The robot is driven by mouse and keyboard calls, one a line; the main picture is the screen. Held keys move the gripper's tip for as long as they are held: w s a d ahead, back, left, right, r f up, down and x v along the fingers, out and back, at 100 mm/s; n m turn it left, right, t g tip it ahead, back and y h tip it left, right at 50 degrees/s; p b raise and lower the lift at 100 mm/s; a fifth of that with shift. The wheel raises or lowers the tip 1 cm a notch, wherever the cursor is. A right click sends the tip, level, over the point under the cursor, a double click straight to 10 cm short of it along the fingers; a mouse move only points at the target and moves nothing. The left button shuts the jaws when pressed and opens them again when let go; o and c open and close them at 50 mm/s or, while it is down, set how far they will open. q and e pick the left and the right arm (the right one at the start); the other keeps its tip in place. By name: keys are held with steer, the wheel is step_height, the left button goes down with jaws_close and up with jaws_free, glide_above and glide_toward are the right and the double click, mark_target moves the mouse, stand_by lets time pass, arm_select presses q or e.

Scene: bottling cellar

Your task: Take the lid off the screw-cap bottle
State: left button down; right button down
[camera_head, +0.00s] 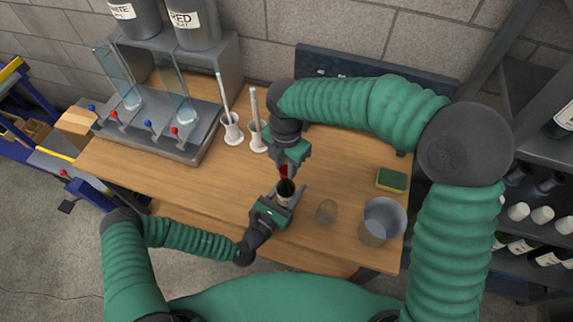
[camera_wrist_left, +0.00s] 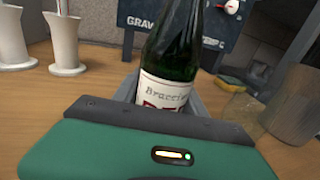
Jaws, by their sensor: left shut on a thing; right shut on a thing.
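The screw-cap bottle (camera_head: 286,188) is dark green glass and stands upright at the front middle of the wooden table. Its body and white label also show in the left wrist view (camera_wrist_left: 176,48), where its top is out of frame. My left gripper (camera_head: 284,199) is shut around the bottle's body from the front. My right gripper (camera_head: 287,164) comes down from above and is shut on the red lid (camera_head: 284,172) at the bottle's top. The right gripper partly hides the lid, and I cannot tell whether lid and neck are apart.
A glass (camera_head: 327,211), a grey bucket (camera_head: 369,238) and a sponge (camera_head: 392,180) stand to the right. Two white holders (camera_head: 232,133) with upright rods are behind left. A filling stand (camera_head: 178,150) with taps is at the left. The table's front left is clear.

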mark_target(286, 169)
arm_select(q)
steer(key=shift+s+d, duration=0.1)
arm_select(e)
steer(key=shift+a+r, duration=0.1)
steer(key=shift+r, duration=0.1)
stand_by(0.4)
steer(key=shift+r, duration=0.95)
steer(key=shift+s+r, duration=0.1)
steer(key=shift+r, duration=1.9)
arm_select(q)
steer(key=c, duration=0.6)
jaws_free()
